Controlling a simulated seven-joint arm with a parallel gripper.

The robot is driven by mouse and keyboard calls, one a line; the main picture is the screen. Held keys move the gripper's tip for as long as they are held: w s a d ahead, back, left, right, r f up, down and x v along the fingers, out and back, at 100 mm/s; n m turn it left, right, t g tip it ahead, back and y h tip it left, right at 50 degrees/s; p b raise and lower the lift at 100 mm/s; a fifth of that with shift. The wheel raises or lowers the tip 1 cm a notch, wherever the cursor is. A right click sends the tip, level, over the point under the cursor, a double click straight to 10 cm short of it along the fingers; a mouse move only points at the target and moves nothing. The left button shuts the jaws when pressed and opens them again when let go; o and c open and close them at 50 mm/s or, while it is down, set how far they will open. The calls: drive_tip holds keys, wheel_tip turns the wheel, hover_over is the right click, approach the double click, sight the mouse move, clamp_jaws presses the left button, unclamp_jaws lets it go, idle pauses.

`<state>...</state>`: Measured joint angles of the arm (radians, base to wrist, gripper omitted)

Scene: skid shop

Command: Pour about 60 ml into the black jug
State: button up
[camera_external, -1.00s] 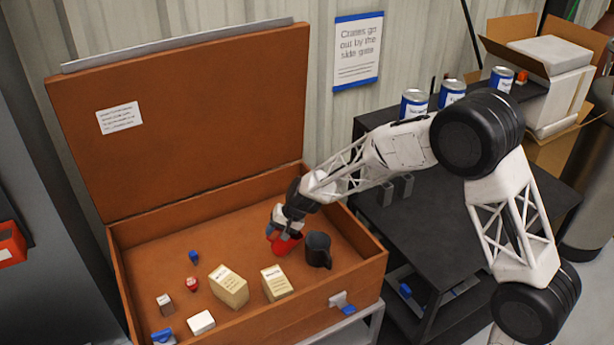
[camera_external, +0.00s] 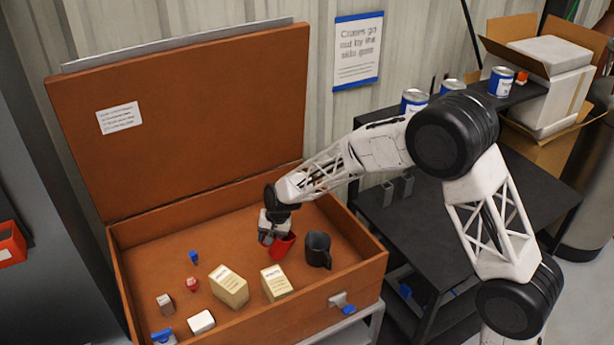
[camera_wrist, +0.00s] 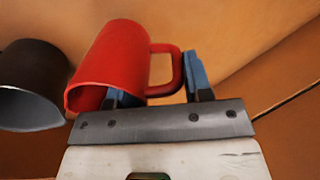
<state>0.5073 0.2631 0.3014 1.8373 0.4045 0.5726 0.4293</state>
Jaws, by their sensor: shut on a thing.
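The black jug (camera_external: 318,251) stands upright in the orange-brown case, near its right wall. It also shows at the left edge of the wrist view (camera_wrist: 30,85), where its inside is mostly out of sight. A red jug (camera_external: 283,246) is just left of the black jug, apart from it and close to upright, perhaps slightly tilted. In the wrist view the red jug (camera_wrist: 112,58) has its handle between the blue-padded fingers of my gripper (camera_wrist: 158,82). My gripper (camera_external: 268,236) is shut on it. No liquid is visible in either jug.
The open case (camera_external: 350,272) also holds two cream cartons (camera_external: 228,287) (camera_external: 276,283), a white block (camera_external: 201,322) and several small items at the left front. Its lid (camera_external: 190,120) stands up behind. A dark bench (camera_external: 440,215) with blue-white cans is at the right.

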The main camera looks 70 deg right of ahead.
drive_tip(key=shift+w+a+f+g+h, duration=0.25)
drive_tip(key=shift+w+f+g, duration=0.4)
drive_tip(key=shift+g, duration=0.15)
drive_tip(key=shift+w+a+f+g+h, duration=0.2)
drive_tip(key=shift+w+f+g+h, duration=0.05)
drive_tip(key=shift+w+f+g, duration=0.5)
drive_tip(key=shift+r, duration=0.1)
